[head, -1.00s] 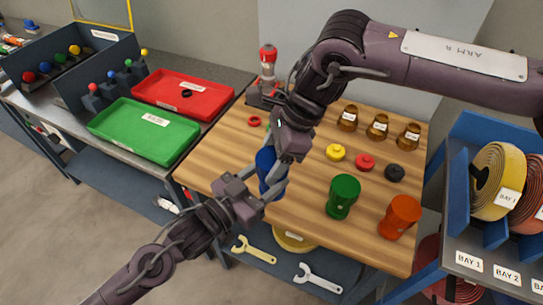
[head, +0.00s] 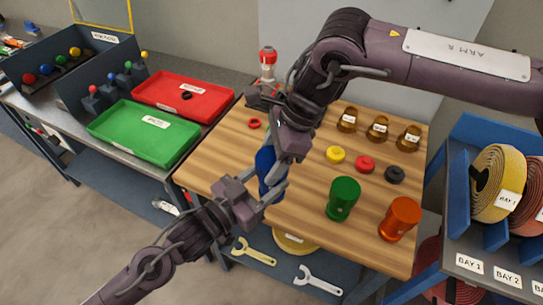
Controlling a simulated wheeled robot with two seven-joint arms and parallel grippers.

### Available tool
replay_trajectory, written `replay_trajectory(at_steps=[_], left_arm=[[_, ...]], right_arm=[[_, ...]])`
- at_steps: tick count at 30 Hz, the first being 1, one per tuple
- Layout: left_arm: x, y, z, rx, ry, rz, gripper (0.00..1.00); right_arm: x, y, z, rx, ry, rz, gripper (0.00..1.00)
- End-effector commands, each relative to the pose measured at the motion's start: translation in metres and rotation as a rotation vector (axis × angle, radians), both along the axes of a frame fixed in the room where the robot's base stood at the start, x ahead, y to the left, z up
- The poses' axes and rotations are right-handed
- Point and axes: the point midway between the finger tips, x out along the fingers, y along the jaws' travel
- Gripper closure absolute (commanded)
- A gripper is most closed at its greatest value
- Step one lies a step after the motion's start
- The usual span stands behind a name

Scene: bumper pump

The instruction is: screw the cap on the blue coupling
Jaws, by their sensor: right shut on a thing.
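The blue coupling (head: 266,163) is upright at the left front edge of the wooden table, partly covered by both grippers. My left gripper (head: 265,196) comes from the front left, with its fingers around the lower part of the coupling. My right gripper (head: 275,168) points down from above, its fingers at the coupling's upper part. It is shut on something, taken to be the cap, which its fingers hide. I cannot see how the cap sits on the coupling.
The wooden table (head: 310,225) also holds a green coupling (head: 343,198), an orange coupling (head: 399,218), yellow (head: 336,154), red (head: 365,164) and black (head: 395,174) caps, and several brown cups at the back. Green (head: 140,139) and red (head: 200,87) trays lie on the left bench.

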Motion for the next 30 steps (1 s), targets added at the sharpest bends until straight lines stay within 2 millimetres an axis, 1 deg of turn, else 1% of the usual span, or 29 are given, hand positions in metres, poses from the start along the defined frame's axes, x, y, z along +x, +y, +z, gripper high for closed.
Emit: replay_trajectory(at_steps=[5,30], left_arm=[[0.0,0.0,0.001,-0.001,-0.002,0.0,0.94],[0.0,0.0,0.002,-0.004,-0.005,-0.001,0.94]], right_arm=[[0.0,0.0,0.0,0.001,-0.001,0.0,0.61],[0.0,0.0,-0.014,0.001,0.002,0.001,0.61]])
